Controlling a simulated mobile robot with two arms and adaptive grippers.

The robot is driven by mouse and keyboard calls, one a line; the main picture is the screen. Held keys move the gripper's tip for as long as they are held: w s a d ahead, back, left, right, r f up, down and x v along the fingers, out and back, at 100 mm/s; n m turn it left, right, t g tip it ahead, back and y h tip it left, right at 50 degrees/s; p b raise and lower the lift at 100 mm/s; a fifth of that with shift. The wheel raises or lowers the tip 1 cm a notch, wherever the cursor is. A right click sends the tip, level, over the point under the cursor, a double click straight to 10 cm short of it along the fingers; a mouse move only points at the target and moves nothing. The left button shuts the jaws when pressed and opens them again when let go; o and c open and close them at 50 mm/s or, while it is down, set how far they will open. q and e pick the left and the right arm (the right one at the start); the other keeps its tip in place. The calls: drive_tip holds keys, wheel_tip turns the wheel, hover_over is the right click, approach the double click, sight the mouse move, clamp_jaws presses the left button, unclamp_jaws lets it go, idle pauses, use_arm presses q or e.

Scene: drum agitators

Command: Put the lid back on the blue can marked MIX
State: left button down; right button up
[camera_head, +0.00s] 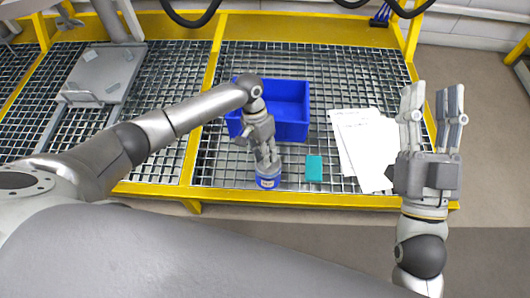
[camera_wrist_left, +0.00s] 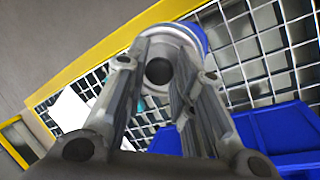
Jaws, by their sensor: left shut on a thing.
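The blue can (camera_head: 268,183) stands upright near the grate's front edge, with a pale label too small to read. My left gripper (camera_head: 268,166) points down at its top. In the left wrist view, the fingers (camera_wrist_left: 155,85) are shut on the dark knob of a pale round lid (camera_wrist_left: 172,33). Blue can wall (camera_wrist_left: 199,40) shows beside the lid's rim. The lid is at the can's top; I cannot tell whether it is fully seated. My right gripper (camera_head: 431,100) is open, empty and raised at the right, fingers pointing up in the picture.
A blue crate (camera_head: 290,132) stands behind the can. A teal block (camera_head: 314,169) lies right of the can, and white papers (camera_head: 362,150) lie further right. A yellow rail (camera_head: 330,200) edges the grate in front. The grate left of the can is clear.

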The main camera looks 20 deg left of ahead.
drive_tip(key=shift+w+f+g, duration=0.3)
drive_tip(key=shift+f+g, duration=0.1)
drive_tip(key=shift+f, duration=0.15)
drive_tip(key=shift+w+f, duration=0.1)
drive_tip(key=shift+f, duration=0.15)
drive_tip(key=shift+f+g, duration=0.2)
drive_tip(key=shift+g, duration=0.1)
idle(0.4)
use_arm(q)
drive_tip(key=c, duration=1.1)
unclamp_jaws()
drive_tip(key=shift+c, duration=0.2)
drive_tip(key=o, duration=0.5)
drive_tip(key=shift+c, duration=0.2)
use_arm(e)
drive_tip(key=shift+w+f, duration=0.1)
drive_tip(key=shift+f, duration=0.05)
